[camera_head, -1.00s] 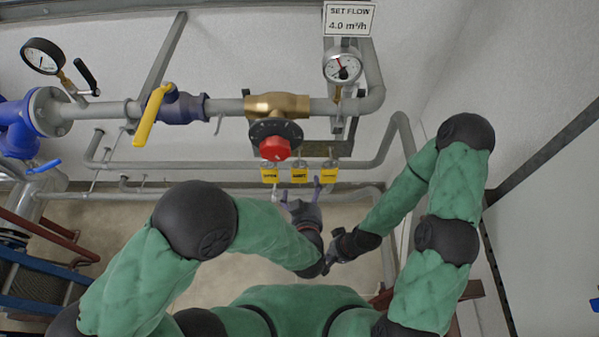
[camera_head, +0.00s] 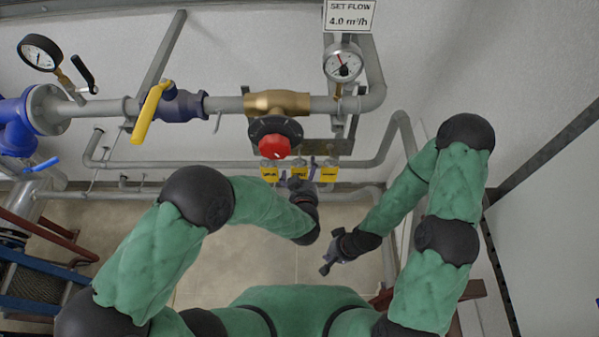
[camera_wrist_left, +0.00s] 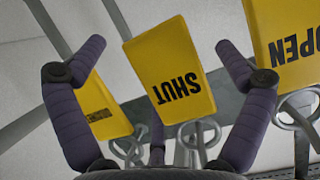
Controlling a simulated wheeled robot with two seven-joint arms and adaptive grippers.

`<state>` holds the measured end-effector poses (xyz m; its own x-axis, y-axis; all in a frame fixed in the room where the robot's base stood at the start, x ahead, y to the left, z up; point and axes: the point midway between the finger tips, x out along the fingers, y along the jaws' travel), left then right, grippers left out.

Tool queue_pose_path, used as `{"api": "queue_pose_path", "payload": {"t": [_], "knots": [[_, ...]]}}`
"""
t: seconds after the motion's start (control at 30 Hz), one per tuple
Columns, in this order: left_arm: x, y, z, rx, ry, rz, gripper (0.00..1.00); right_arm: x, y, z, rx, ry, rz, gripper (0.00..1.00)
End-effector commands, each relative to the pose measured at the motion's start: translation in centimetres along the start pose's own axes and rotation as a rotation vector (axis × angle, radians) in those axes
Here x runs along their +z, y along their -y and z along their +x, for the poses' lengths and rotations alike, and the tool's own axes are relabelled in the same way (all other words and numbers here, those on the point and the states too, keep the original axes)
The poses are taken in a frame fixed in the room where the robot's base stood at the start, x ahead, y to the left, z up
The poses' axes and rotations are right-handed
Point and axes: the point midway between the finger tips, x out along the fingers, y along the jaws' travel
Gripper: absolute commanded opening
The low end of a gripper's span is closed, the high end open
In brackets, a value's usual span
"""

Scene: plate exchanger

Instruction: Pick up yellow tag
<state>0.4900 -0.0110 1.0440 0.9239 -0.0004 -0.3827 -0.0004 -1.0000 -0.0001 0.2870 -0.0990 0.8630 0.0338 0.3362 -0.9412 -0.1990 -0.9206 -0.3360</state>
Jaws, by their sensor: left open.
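Several yellow tags hang in a row under the pipework: a left tag (camera_head: 269,174), a middle tag (camera_head: 299,169) and a right tag (camera_head: 329,174). In the left wrist view they appear upside down: a tag with small dark lettering (camera_wrist_left: 101,108), one reading SHUT (camera_wrist_left: 172,70) and one reading OPEN (camera_wrist_left: 285,32). My left gripper (camera_head: 299,174) is up at the middle tag and partly covers it. Its purple fingers (camera_wrist_left: 159,50) are open, with the SHUT tag between them in view; no grip shows. My right gripper (camera_head: 329,262) is lower right, away from the tags; its jaw opening is unclear.
Metal rings or hooks (camera_wrist_left: 199,133) show by the tags. Above them are a red-capped valve (camera_head: 274,147), a brass body (camera_head: 277,103) and a grey pipe (camera_head: 225,105). A yellow lever (camera_head: 150,112) is to the left. A gauge (camera_head: 342,63) is above right. The floor below is clear.

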Motion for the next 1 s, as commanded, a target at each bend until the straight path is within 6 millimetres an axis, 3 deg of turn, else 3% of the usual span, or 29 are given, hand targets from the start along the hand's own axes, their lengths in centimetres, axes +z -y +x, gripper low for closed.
{"api": "queue_pose_path", "payload": {"t": [0.07, 0.2, 0.27, 0.3, 0.63, 0.83, 1.0], "knots": [[0.0, 0.0, 0.0, 0.000, 0.000, 0.000, 1.00, 0.0, 0.0, 0.0, 0.000, 0.000, 0.000, 0.00], [0.0, 0.0, 0.0, 0.000, 0.000, 0.000, 0.60, 0.0, 0.0, 0.0, 0.000, 0.000, 0.000, 0.00], [0.0, 0.0, 0.0, 0.000, 0.000, 0.000, 0.44, 0.0, 0.0, 0.0, 0.000, 0.000, 0.000, 0.00], [0.0, 0.0, 0.0, 0.000, 0.000, 0.000, 0.40, 0.0, 0.0, 0.0, 0.000, 0.000, 0.000, 0.00], [-0.1, 0.0, -0.1, 0.000, -0.001, 0.000, 0.40, 0.0, 0.0, 0.0, 0.000, 0.000, 0.000, 0.00], [-1.4, 0.0, -0.6, -0.001, -0.003, -0.002, 0.40, 0.0, 0.1, -0.2, 0.000, 0.000, 0.000, 0.00], [-0.6, -0.1, -2.9, 0.003, 0.001, 0.003, 0.40, 0.0, 0.1, -0.3, 0.000, 0.000, 0.000, 0.00]]}}
